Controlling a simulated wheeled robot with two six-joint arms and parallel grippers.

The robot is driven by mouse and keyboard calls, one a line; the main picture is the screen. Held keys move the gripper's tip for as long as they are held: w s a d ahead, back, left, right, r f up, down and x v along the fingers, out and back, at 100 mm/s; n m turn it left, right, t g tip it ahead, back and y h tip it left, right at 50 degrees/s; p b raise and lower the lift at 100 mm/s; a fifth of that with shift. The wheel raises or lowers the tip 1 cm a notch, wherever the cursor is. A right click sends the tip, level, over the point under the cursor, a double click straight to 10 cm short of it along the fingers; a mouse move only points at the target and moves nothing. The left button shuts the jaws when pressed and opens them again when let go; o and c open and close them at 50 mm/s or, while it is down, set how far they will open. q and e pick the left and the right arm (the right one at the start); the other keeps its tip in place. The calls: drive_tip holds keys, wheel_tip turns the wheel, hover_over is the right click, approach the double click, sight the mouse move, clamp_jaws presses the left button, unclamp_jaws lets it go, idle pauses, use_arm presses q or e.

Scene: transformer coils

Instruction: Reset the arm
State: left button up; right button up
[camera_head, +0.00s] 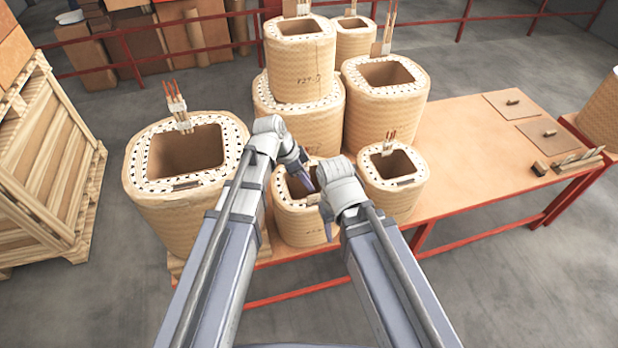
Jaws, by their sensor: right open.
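My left gripper (304,172) is the higher one, over the small front-middle coil (303,228). It points right and down; its fingers overlap and I cannot tell whether they are open or shut. My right gripper (325,214) is lower, close to the left one, in front of the same coil's right side. It is open, and I see nothing held in it. Both forearms reach up from the bottom of the picture and hide part of the front coils. Whether either gripper touches the coil cannot be told.
A large coil (155,215) stands at left, a small one (402,200) at right. Taller coils (385,118) and a stacked coil (300,75) stand behind. The orange table (470,150) has free room at right, near flat boards (510,105). A wooden crate (45,170) stands at far left.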

idle(0.7)
use_arm(q)
drive_tip(key=s+a+f+n+g+y+b, duration=0.1)
drive_tip(key=s+n+y, duration=0.4)
drive_tip(key=s+n, duration=0.5)
drive_tip(key=s+a+f, duration=0.1)
drive_tip(key=s+a, duration=0.1)
drive_tip(key=s, duration=0.3)
drive_tip(key=shift+s+f+g+y, duration=0.3)
drive_tip(key=shift+s+g+y, duration=0.05)
drive_tip(key=shift+g+y, duration=0.05)
idle(0.7)
